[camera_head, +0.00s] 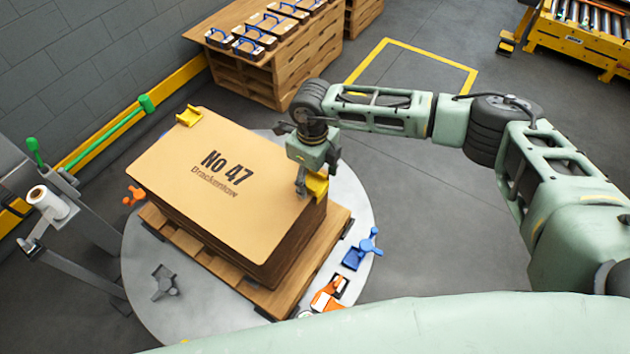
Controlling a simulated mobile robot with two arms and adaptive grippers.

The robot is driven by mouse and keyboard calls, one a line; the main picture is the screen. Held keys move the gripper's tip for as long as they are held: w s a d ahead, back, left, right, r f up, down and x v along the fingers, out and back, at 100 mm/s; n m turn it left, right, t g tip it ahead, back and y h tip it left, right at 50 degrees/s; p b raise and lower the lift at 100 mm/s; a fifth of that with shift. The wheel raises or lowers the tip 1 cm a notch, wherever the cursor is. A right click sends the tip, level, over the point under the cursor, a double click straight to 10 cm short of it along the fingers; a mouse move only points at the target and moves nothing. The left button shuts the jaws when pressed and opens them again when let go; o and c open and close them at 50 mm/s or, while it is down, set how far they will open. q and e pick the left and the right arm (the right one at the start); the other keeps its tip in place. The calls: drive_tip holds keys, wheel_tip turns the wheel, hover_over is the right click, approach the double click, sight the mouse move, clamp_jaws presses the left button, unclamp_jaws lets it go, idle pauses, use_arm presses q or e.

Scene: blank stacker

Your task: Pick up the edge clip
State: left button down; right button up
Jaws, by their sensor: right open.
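A cardboard stack marked "No 47" (215,190) stands on a wooden pallet (205,255) on a round grey turntable. One yellow edge clip (189,116) sits at its far left corner. Another yellow edge clip (318,186) sits at its right corner. My right gripper (303,188) is open, pointing down right at this second clip and covering part of it. I cannot tell whether its fingers touch the clip. My left gripper is not in view.
A blue tool (363,250), an orange and white tool (329,294) and a grey knob-like part (164,282) lie on the turntable (355,200). A grey post with a white roll (45,198) stands at left. A wooden crate stack (260,75) stands behind.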

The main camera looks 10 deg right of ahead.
drive_tip(key=shift+c, duration=0.6)
drive_tip(key=c, duration=1)
drive_tip(key=shift+r, duration=0.1)
